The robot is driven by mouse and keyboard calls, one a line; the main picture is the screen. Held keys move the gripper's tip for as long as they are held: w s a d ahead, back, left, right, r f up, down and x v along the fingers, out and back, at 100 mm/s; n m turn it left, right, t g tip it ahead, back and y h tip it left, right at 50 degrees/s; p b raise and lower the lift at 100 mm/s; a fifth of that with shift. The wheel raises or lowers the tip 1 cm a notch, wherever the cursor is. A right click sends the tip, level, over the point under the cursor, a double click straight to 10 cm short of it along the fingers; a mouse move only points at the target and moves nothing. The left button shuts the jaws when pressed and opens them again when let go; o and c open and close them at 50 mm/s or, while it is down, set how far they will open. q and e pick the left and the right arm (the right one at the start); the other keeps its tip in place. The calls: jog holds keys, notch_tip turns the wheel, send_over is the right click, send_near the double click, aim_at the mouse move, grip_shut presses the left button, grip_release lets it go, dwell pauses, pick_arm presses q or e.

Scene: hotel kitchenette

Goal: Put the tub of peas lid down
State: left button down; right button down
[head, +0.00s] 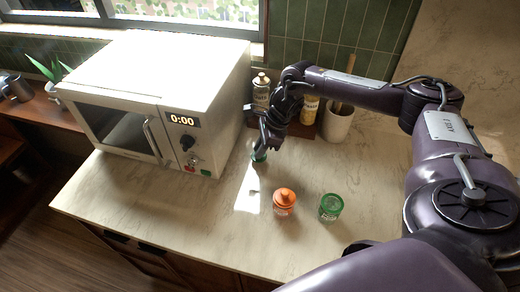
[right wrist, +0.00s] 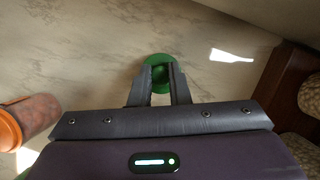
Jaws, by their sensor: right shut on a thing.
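The tub of peas (head: 331,207) is a small clear tub with green contents and a green rim, standing upright at the front of the counter with no knobbed lid on top. My right gripper (head: 264,146) is shut on the knob of a round green lid (head: 259,155), left of and behind the tub. In the right wrist view the green lid (right wrist: 152,90) shows beneath the two fingers, its knob between them. The lid is at or just above the counter; I cannot tell if it touches. My left gripper is not in view.
An orange-lidded tub (head: 284,202) stands left of the peas tub. A white microwave (head: 165,105) stands left of the gripper. Bottles (head: 261,92) and a white crock (head: 338,122) stand at the back. The pale counter (head: 215,225) is clear at front left.

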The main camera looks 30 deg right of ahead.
notch_tip(320, 180, down, 2)
jog(key=c, duration=1.4)
grip_release()
jog(key=shift+o, duration=0.2)
jog(key=b+v, duration=0.3)
jog(key=v, duration=0.9)
jog(key=shift+s, duration=0.1)
